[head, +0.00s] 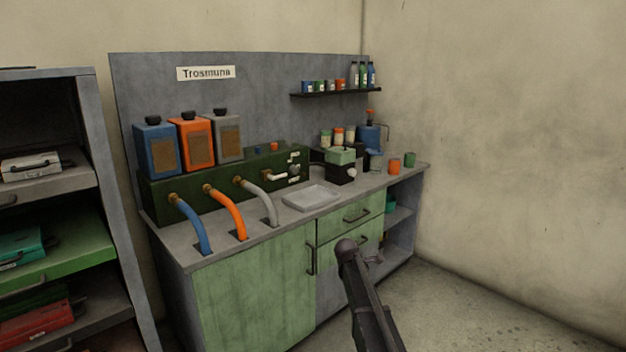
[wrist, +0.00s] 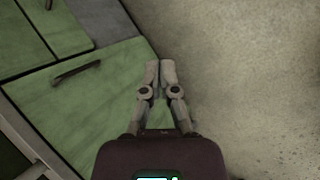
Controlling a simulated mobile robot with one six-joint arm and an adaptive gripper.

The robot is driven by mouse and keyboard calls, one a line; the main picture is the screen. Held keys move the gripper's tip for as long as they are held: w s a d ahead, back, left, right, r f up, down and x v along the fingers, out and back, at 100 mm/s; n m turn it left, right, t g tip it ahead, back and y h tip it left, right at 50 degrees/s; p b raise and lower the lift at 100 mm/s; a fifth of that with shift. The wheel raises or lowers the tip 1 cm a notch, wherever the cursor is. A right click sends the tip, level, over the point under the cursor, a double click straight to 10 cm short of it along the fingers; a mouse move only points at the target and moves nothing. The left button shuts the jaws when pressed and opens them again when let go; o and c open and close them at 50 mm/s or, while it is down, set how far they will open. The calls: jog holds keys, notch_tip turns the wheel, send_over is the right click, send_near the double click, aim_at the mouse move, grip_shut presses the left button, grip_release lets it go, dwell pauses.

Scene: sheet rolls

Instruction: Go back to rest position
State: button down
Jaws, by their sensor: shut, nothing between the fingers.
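My gripper (wrist: 160,70) shows in the wrist view with its two pale fingers together and nothing between them. It is in front of the green cabinet door (wrist: 85,95), beside the bare floor. In the head view, my dark arm (head: 368,310) rises from the bottom edge in front of the workbench. I cannot clearly make out the fingers in the head view.
The workbench top (head: 255,238) carries a shallow grey tray (head: 311,197), a small green-and-black machine (head: 341,165) and blue, orange and grey canisters. An open shelf unit (head: 90,130) stands at left. The floor (head: 470,310) at right is clear.

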jog(key=s+d+f+m+g+y, duration=0.1)
jog(key=s+m+g, duration=0.2)
jog(key=s+m, duration=1.15)
jog(key=s+d+f+m+g+y, duration=0.15)
jog(key=s+m, duration=0.35)
jog(key=s, duration=1.8)
notch_tip(320, 180, up, 19)
jog(key=p, duration=1.9)
jog(key=shift+w+r, duration=0.15)
jog(key=shift+w, duration=0.25)
jog(key=shift+g, duration=0.25)
